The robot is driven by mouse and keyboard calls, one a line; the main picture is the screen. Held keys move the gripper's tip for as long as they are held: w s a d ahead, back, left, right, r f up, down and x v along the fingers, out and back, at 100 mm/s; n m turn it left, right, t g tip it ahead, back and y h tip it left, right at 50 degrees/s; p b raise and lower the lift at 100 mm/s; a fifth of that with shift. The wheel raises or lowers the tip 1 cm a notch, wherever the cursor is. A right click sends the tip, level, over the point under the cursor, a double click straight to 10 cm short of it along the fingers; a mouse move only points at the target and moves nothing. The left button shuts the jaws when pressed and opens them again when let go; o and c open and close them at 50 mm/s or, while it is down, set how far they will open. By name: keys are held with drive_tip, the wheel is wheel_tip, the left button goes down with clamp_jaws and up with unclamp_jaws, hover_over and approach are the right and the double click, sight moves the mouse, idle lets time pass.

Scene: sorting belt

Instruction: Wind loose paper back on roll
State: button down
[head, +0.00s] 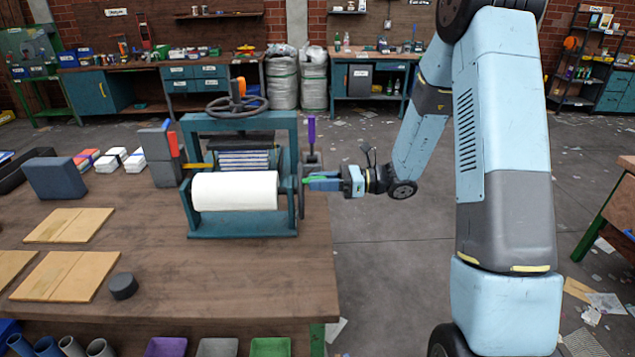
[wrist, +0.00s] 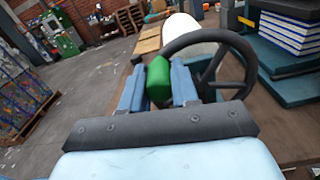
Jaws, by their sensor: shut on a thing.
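A white paper roll (head: 235,191) lies level across the front of a teal press frame (head: 290,150) on the brown table. Its end also shows in the wrist view (wrist: 182,32). I cannot make out a loose paper end. A dark spoked handwheel (wrist: 232,48) stands at the roll's right side, edge-on in the head view (head: 301,192). My gripper (wrist: 158,84) is shut on the wheel's green handle (wrist: 158,68), with one blue finger on each side. In the head view my gripper (head: 318,181) reaches in from the right.
A purple-topped lever (head: 312,132) rises just above my gripper. A second handwheel (head: 237,106) lies flat on top of the press. Cardboard sheets (head: 70,224) and a dark round puck (head: 123,286) lie left on the table (head: 190,290). Open floor lies to the right.

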drive_tip(key=shift+w, duration=0.1)
drive_tip(key=shift+w+r+m, duration=0.2)
drive_tip(key=shift+w+m, duration=0.05)
drive_tip(key=shift+m, duration=0.35)
drive_tip(key=c, duration=0.8)
unclamp_jaws()
drive_tip(key=shift+c, duration=0.2)
drive_tip(key=shift+d, duration=0.15)
drive_tip(key=d, duration=1.3)
drive_tip(key=shift+s+d, duration=0.15)
drive_tip(key=shift+d, duration=0.15)
